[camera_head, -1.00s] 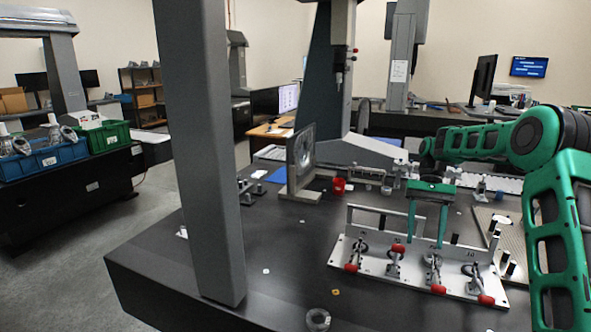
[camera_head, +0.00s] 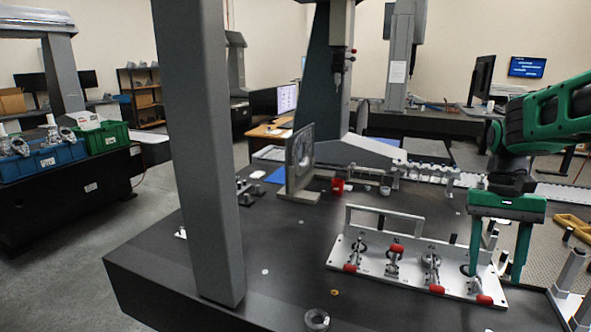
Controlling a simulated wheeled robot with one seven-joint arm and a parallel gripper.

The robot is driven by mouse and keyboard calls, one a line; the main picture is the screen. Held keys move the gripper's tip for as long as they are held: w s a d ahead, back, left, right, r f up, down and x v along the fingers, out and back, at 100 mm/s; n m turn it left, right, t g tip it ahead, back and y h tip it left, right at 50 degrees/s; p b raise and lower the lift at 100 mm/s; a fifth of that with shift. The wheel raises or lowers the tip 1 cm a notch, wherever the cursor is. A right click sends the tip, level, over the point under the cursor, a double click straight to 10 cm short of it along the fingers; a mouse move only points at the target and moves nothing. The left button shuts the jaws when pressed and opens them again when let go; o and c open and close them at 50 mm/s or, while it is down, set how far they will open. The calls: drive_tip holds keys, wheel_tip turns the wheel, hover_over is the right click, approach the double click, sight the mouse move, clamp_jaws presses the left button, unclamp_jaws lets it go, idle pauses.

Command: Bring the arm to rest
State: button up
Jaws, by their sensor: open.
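My green arm (camera_head: 555,118) reaches in from the right edge, above the dark measuring table. The fingers overlap the right end of a white fixture plate (camera_head: 345,256) in the picture. Whether they touch it I cannot tell. The plate carries several clamps with red handles (camera_head: 436,289) and a raised white bar behind them.
A grey column (camera_head: 200,150) rises in front on the left. A grey plate stands upright in a holder (camera_head: 300,165) behind the fixture, near a red cup (camera_head: 337,186). A metal ring (camera_head: 317,319) lies at the front edge. White posts (camera_head: 568,285) stand at the right.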

drive_tip(key=s+f+t, duration=0.1)
drive_tip(key=s+f, duration=0.1)
drive_tip(key=s, duration=0.7)
drive_tip(key=s+f+t, duration=0.2)
drive_tip(key=s+f, duration=0.1)
drive_tip(key=s, duration=0.6)
drive_tip(key=shift+s+d+f+m, duration=0.2)
drive_tip(key=shift+s+d+m, duration=0.1)
drive_tip(key=shift+d, duration=0.15)
